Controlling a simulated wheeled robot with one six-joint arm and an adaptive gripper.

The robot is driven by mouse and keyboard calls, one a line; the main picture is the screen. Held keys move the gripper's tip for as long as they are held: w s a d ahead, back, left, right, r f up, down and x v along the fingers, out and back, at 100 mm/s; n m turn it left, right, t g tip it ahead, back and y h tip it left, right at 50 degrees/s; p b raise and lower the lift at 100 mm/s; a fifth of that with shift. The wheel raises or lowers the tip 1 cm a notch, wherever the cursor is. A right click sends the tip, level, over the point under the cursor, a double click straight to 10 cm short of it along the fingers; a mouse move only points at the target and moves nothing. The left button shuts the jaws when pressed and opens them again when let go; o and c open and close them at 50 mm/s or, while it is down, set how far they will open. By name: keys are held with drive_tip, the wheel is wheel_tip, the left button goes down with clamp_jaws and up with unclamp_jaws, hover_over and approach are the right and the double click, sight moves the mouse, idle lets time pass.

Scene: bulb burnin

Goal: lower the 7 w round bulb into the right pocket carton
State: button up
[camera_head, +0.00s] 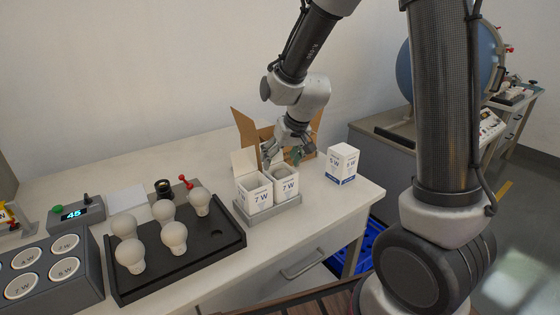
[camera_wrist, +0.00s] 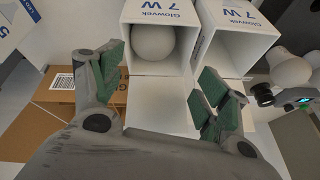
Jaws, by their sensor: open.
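Two white open 7 W cartons stand side by side in a grey holder (camera_head: 270,213), the left carton (camera_head: 254,198) and the right carton (camera_head: 286,188). The wrist view shows them in swapped order: the right pocket carton (camera_wrist: 186,15) is on the left there, the other (camera_wrist: 243,42) on the right. The white round bulb (camera_wrist: 152,47) sits inside the right pocket carton, its globe showing through the opening. The other carton looks empty. My gripper (camera_head: 283,154) is just above and behind the cartons. Its green-padded fingers (camera_wrist: 160,85) are apart with nothing between them.
A brown cardboard box (camera_head: 246,127) stands behind the cartons. A closed 5 W carton (camera_head: 342,164) is to the right. A black tray (camera_head: 217,242) with several bulbs and a grey socket block (camera_head: 91,275) are to the left. The table's front edge is close to the holder.

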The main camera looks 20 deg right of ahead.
drive_tip(key=v, duration=1.1)
idle(0.4)
drive_tip(key=s+d+r, duration=0.2)
drive_tip(key=s+d, duration=0.2)
drive_tip(key=s, duration=0.3)
drive_tip(key=s+d+r+h, duration=0.1)
drive_tip(key=s+d+r, duration=0.1)
drive_tip(key=s+d, duration=0.2)
drive_tip(key=s+d+r+m+h, duration=0.1)
drive_tip(key=s+d, duration=0.3)
drive_tip(key=s, duration=0.7)
drive_tip(key=shift+d+r, duration=0.4)
drive_tip(key=shift+r, duration=0.1)
drive_tip(key=shift+c, duration=0.3)
